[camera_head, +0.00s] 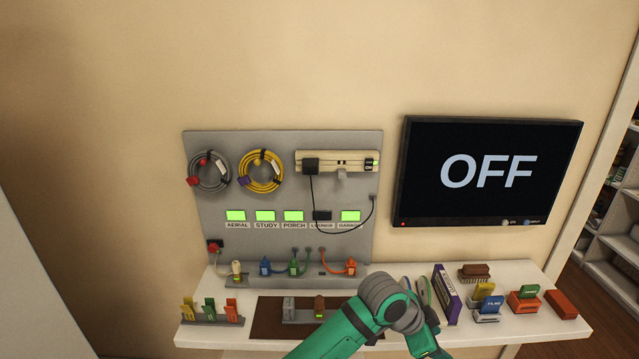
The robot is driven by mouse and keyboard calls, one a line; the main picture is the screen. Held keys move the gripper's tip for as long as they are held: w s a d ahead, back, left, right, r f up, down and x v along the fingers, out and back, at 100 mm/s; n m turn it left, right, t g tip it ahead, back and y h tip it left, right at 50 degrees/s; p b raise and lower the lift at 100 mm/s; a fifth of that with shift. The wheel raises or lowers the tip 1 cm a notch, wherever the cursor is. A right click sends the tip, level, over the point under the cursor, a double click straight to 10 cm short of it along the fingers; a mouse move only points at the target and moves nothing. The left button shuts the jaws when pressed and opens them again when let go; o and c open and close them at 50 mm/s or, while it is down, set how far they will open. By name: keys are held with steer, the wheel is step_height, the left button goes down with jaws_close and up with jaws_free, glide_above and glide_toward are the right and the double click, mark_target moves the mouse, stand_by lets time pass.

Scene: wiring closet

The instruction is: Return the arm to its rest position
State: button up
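My green and grey arm (347,332) rises from the bottom edge of the head view. It bends at a grey joint (388,299) in front of the white shelf (470,336). From there a green part of it runs down to the right and out at the bottom edge. My gripper's fingers do not show, so what they hold, if anything, cannot be seen. The arm hides part of the shelf's middle and the right side of the brown mat (268,327).
A grey board (285,143) carries coiled cables, a power strip and several green-lit displays above plugs. The LOUNGE display is dark. A screen (487,172) reads OFF. On the shelf stand coloured tags, a purple box (446,293), a brush (474,271) and a red-orange block (561,304).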

steer(key=s+d+r+n+t+h, duration=0.1)
steer(key=d+r+n+t+h, duration=0.2)
steer(key=d+h, duration=0.35)
steer(key=s+a+f+n+t+y, duration=0.5)
steer(key=s+a+f+n+t, duration=0.15)
steer(key=a+n, duration=0.2)
steer(key=s+a+f+n+t+y, duration=0.5)
steer(key=s+a+f+n, duration=0.3)
steer(key=a, duration=0.2)
steer(key=s+a+m+y, duration=0.1)
steer(key=s+a+y, duration=0.1)
steer(key=s+a, duration=0.5)
steer(key=s+a+m+y, duration=0.1)
steer(key=s+a, duration=0.6)
steer(key=s, duration=0.7)
steer(key=shift+a+r+g+y, duration=0.35)
steer(key=shift+g+y, duration=0.1)
steer(key=shift+y, duration=0.1)
